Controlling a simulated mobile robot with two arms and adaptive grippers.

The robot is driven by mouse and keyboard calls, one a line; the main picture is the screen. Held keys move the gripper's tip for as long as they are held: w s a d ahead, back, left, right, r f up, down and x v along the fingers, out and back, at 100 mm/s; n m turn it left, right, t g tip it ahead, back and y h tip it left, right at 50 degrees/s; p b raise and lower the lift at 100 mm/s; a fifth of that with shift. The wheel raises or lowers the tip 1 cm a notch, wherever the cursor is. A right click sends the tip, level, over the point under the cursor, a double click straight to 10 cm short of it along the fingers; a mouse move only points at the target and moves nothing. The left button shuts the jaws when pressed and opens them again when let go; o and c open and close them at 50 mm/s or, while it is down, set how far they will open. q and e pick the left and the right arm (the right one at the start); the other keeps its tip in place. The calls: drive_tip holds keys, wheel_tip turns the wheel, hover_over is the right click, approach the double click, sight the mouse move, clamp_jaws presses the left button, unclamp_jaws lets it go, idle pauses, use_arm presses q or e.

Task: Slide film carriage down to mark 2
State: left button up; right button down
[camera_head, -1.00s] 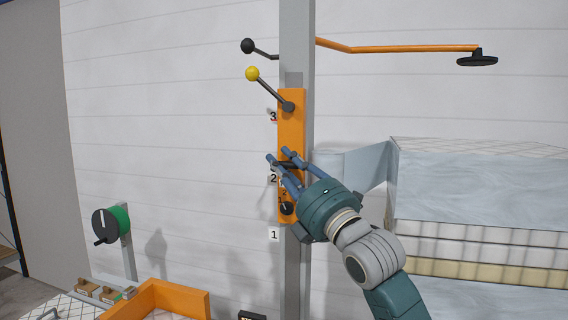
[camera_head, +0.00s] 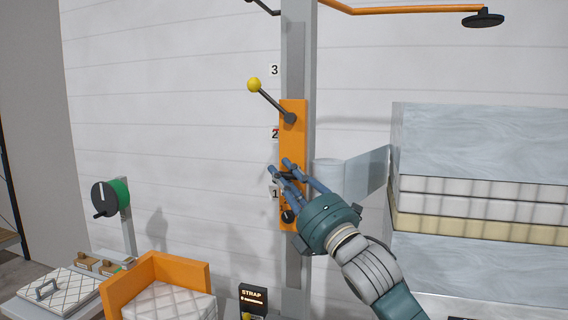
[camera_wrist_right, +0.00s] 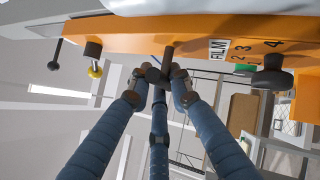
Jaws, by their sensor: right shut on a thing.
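The film carriage (camera_head: 292,140) is an orange upright plate on a grey column. A small red pointer at its left edge is level with mark 2 (camera_head: 275,134), with mark 3 (camera_head: 274,70) above and mark 1 (camera_head: 275,194) below. My right gripper (camera_head: 281,166) is shut on the carriage's dark handle. In the right wrist view the fingers close around the handle bar (camera_wrist_right: 167,58), in front of the orange plate with a FILM label. A lever with a yellow knob (camera_head: 254,85) sticks out at the carriage's top left. My left gripper is not in view.
Grey translucent film (camera_head: 360,174) runs from beside the column to a wrapped stack (camera_head: 470,150) at right. An orange arm (camera_head: 400,9) spans above it.

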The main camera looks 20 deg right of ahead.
drive_tip(key=shift+w+d+f, duration=0.1)
drive_tip(key=shift+f, duration=0.7)
drive_tip(key=shift+r, duration=0.1)
drive_tip(key=c, duration=1.8)
unclamp_jaws()
drive_tip(key=shift+o, duration=0.2)
drive_tip(key=shift+d, duration=0.15)
drive_tip(key=shift+s+f, duration=0.2)
drive_tip(key=shift+s, duration=0.15)
drive_tip(key=v, duration=1.1)
drive_tip(key=shift+d, duration=0.15)
